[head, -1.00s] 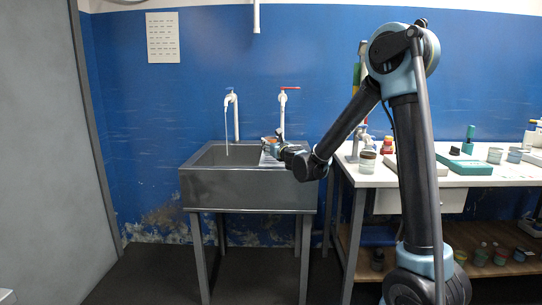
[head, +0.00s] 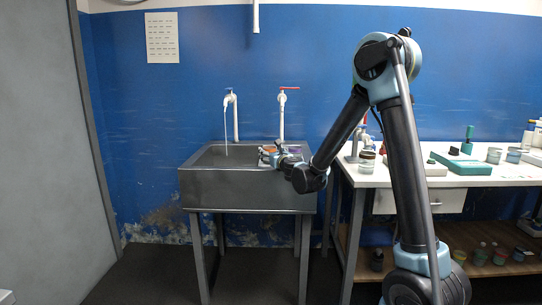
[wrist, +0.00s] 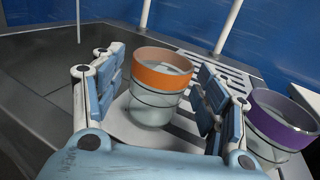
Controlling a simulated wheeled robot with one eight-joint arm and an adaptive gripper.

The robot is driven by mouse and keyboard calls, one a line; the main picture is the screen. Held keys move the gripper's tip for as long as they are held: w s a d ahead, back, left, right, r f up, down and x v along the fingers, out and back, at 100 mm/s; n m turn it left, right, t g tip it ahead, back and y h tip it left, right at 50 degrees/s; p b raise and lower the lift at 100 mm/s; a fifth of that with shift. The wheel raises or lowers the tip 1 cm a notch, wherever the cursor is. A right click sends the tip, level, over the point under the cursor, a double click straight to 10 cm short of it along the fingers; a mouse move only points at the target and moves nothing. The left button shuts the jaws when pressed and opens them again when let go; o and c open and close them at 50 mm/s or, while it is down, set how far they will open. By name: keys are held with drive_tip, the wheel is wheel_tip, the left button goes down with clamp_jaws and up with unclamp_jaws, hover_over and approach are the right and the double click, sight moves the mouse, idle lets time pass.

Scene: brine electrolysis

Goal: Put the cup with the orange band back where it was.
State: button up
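The cup with the orange band (wrist: 158,100) is a clear cup standing upright on the sink's light slotted drainboard (wrist: 240,72). In the wrist view it sits between the two fingers of my gripper (wrist: 160,95), which is open, with a visible gap at the right finger. Contact at the left finger is hard to tell. A cup with a purple band (wrist: 278,128) stands to the right, just outside the right finger. In the head view my gripper (head: 268,155) is low over the right part of the sink (head: 240,190), and the orange-banded cup is mostly hidden there.
Water runs from the left tap (head: 229,98) into the basin. To the right, a white table (head: 400,180) carries cups, bottles and a green box (head: 460,164). The basin's left side is clear.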

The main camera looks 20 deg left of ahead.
drive_tip(key=shift+r, duration=0.1)
drive_tip(key=v, duration=1.2)
drive_tip(key=shift+r, duration=0.1)
drive_tip(key=s+d+r+n+g, duration=0.1)
drive_tip(key=s+d+n+g, duration=0.55)
drive_tip(key=d+n, duration=0.9)
drive_tip(key=s+d+f+n+g+h, duration=0.3)
drive_tip(key=s+d+f+n+h, duration=0.2)
drive_tip(key=s+d+f, duration=0.3)
drive_tip(key=s+d+f+n+g+h, duration=0.3)
drive_tip(key=s+d+f+n+h, duration=0.2)
drive_tip(key=s+d, duration=1.2)
drive_tip(key=d+f+n, duration=0.3)
drive_tip(key=shift+s+f+h, duration=0.3)
drive_tip(key=shift+s, duration=0.05)
